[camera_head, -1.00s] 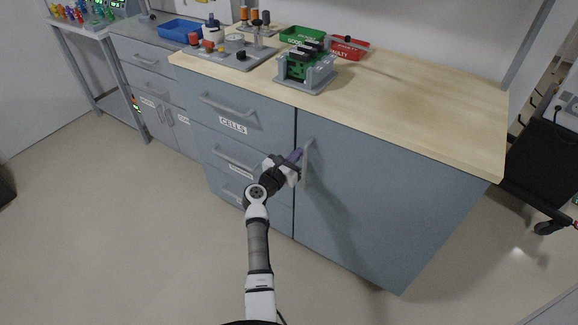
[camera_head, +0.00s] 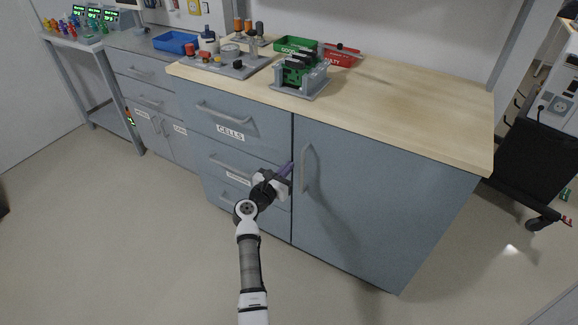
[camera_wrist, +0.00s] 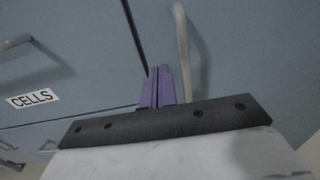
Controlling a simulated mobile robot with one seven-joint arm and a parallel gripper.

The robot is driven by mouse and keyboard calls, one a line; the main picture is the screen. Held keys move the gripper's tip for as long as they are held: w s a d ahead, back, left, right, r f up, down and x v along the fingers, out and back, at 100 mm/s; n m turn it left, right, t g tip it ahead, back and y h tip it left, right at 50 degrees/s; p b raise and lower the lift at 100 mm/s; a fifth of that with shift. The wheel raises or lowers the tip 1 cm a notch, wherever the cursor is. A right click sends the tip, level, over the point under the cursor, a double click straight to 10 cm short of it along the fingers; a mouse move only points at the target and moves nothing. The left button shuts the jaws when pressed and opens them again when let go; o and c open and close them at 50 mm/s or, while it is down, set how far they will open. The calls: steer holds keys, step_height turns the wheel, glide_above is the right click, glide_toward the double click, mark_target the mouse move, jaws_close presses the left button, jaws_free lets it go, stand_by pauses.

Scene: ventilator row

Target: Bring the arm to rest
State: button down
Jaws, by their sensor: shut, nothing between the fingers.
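My gripper (camera_head: 287,170) is in front of the blue-grey cabinet, by the gap between the drawers and the door. Its purple fingers are together with nothing between them. They also show in the wrist view (camera_wrist: 157,87), pointing at the cabinet front. The door's vertical handle (camera_head: 305,168) is just right of the fingertips and stands apart from them; it also shows in the wrist view (camera_wrist: 184,55). The door (camera_head: 380,200) looks closed. My arm reaches up from the bottom of the head view, extended toward the cabinet.
The CELLS drawer (camera_head: 228,117) and the drawers below look shut. On the wooden worktop (camera_head: 420,105) stand a grey fixture with a green device (camera_head: 300,75), a green bin (camera_head: 295,44) and a red bin (camera_head: 340,56). A black cart (camera_head: 535,165) is at right. Floor at left is clear.

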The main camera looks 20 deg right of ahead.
steer(key=v, duration=0.9)
steer(key=shift+b, duration=0.45)
